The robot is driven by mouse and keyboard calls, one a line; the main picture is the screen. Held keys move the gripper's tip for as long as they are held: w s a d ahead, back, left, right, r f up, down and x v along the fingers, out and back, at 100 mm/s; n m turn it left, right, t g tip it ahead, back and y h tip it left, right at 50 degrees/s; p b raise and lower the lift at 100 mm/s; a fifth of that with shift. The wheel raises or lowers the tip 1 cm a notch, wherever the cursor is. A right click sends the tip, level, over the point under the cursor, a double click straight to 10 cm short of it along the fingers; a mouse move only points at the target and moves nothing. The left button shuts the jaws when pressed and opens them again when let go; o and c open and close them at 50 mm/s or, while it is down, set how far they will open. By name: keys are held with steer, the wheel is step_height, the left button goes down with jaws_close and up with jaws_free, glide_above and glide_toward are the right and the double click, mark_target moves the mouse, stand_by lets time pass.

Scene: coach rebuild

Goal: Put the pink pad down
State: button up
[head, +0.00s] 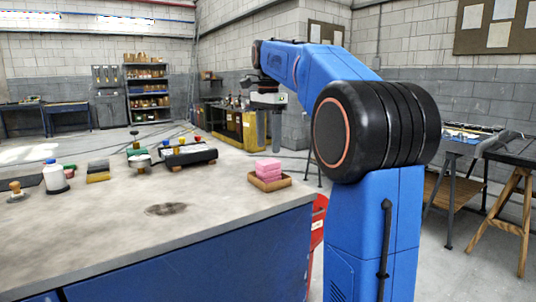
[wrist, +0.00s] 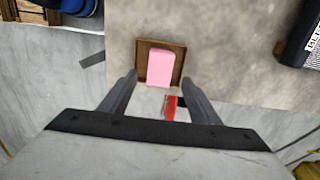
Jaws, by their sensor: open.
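Pink pads (head: 268,168) sit stacked in a small brown wooden tray (head: 271,186) near the right corner of the bench. In the wrist view only the top pink pad (wrist: 161,68) shows, inside the tray (wrist: 142,63); any pad under it is hidden. My gripper (wrist: 160,78) is open and empty, its two fingers spread to either side of the tray's near part in the picture. In the head view my gripper's body (head: 267,99) hangs well above the pads, clear of them.
On the bench (head: 110,225) a white bottle (head: 55,177), a yellow-and-dark block (head: 98,171) and a black fixture (head: 188,156) stand left of the tray. A dark stain (head: 166,209) marks bare bench in front. A red object (wrist: 171,107) shows below the bench edge.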

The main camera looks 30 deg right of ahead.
mark_target(268, 161)
step_height(268, 161, up, 6)
steer(key=shift+r, duration=0.2)
steer(key=s+a+f+n, duration=0.3)
steer(key=s+f, duration=0.1)
steer(key=s+a+f+n+t, duration=0.1)
steer(key=s+a+f+n, duration=0.1)
steer(key=s+a+f, duration=0.1)
steer(key=s+a+f+n+t, duration=0.1)
steer(key=s+a+f+n, duration=0.2)
steer(key=s, duration=0.4)
steer(key=shift+a+f+n, duration=0.15)
steer(key=shift+a+f, duration=0.1)
steer(key=shift+f, duration=0.35)
steer(key=shift+a+f+n, duration=0.15)
steer(key=shift+a+f, duration=0.1)
steer(key=shift+f, duration=0.3)
steer(key=s+a+f+n+t, duration=0.1)
steer(key=s+f+n, duration=0.3)
steer(key=s+f, duration=0.4)
steer(key=s+a+f+n+t, duration=0.1)
steer(key=s+a+f+n, duration=0.3)
steer(key=s+f, duration=0.4)
step_height(268, 161, down, 7)
steer(key=shift+a+r+n+t, duration=0.1)
steer(key=shift+a+n+t, duration=0.3)
steer(key=shift+n, duration=0.1)
steer(key=shift+o, duration=0.5)
steer(key=shift+s, duration=0.1)
